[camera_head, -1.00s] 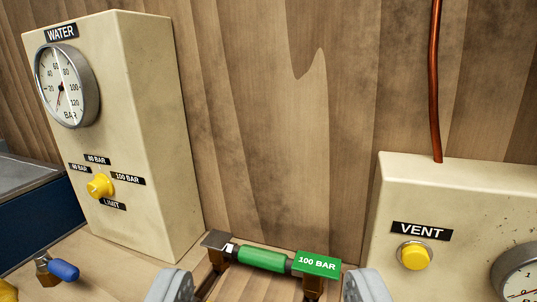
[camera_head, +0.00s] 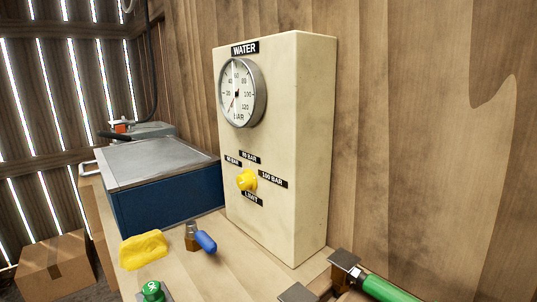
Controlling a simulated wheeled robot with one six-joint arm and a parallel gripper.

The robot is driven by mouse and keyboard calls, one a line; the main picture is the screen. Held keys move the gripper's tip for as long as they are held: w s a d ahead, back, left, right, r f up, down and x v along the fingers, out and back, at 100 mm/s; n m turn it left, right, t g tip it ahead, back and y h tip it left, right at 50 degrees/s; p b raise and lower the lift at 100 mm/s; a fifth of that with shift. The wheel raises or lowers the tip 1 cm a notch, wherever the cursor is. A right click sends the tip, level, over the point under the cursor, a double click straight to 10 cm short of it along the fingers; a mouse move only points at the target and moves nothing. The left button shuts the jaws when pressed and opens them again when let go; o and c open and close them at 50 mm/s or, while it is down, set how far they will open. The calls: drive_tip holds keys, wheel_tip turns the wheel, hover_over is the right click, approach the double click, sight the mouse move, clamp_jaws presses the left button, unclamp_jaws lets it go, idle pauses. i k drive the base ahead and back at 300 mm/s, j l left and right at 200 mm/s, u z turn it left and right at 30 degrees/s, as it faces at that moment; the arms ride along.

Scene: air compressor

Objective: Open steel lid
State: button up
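The steel lid (camera_head: 155,163) is a flat grey metal sheet on top of a blue box (camera_head: 165,200), left of centre. It lies flat and looks closed on the box. A light handle-like piece shows at its left edge, but its details are too small to tell.
A cream WATER panel (camera_head: 275,150) with a gauge and yellow knob stands right of the box. A yellow cloth-like item (camera_head: 143,249), a blue-handled valve (camera_head: 205,242) and a green knob (camera_head: 153,291) sit in front. A green-handled bar (camera_head: 385,289) is lower right. A cardboard box (camera_head: 54,265) is lower left.

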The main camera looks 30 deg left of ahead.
sight(123, 166)
drive_tip(key=u, duration=1.75)
